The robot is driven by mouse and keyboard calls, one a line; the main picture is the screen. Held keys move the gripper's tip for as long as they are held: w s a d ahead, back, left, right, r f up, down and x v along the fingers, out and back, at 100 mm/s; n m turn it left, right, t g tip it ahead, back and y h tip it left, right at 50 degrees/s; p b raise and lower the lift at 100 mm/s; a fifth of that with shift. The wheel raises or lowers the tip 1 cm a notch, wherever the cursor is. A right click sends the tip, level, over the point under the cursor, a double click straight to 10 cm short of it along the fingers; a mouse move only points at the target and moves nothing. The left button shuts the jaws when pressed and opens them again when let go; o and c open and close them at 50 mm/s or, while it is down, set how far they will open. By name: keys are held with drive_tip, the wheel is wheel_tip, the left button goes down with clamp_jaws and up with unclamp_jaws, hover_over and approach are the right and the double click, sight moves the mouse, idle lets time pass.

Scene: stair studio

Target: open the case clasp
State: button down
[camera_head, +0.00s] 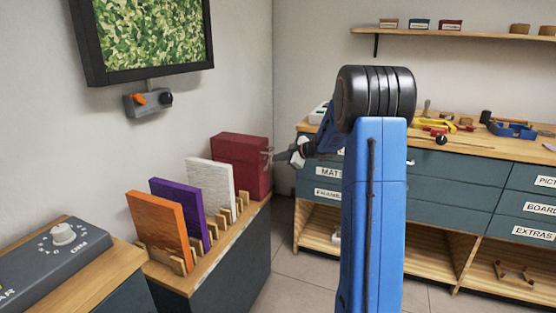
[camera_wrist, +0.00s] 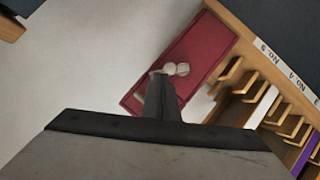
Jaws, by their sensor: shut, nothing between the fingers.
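The dark red case (camera_head: 240,165) stands at the far end of the low cabinet on the left, against the wall. It also shows in the wrist view (camera_wrist: 205,50), tilted in the picture. A pale rounded piece (camera_wrist: 182,69) shows on the case's face right at my fingertips; it looks like the clasp, but I cannot tell its position. My gripper (camera_head: 268,157) is shut and empty beside the case's right side. In the wrist view my gripper (camera_wrist: 160,78) overlaps the case and the pale piece; I cannot tell whether they touch.
Orange (camera_head: 158,228), purple (camera_head: 180,212) and white (camera_head: 212,190) panels stand in wooden slots (camera_head: 222,222) in front of the case. A workbench (camera_head: 450,145) with tools and drawers is at the right. Floor (camera_head: 290,270) is clear between the cabinets.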

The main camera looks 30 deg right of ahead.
drive_tip(key=shift+w+d+f, duration=0.4)
drive_tip(key=shift+w+d, duration=0.1)
drive_tip(key=shift+d, duration=0.15)
drive_tip(key=shift+w+d+f, duration=0.35)
drive_tip(key=shift+w+d, duration=0.15)
drive_tip(key=shift+d, duration=0.1)
drive_tip(key=shift+s+a, duration=0.1)
drive_tip(key=shift+a, duration=0.05)
idle(1.0)
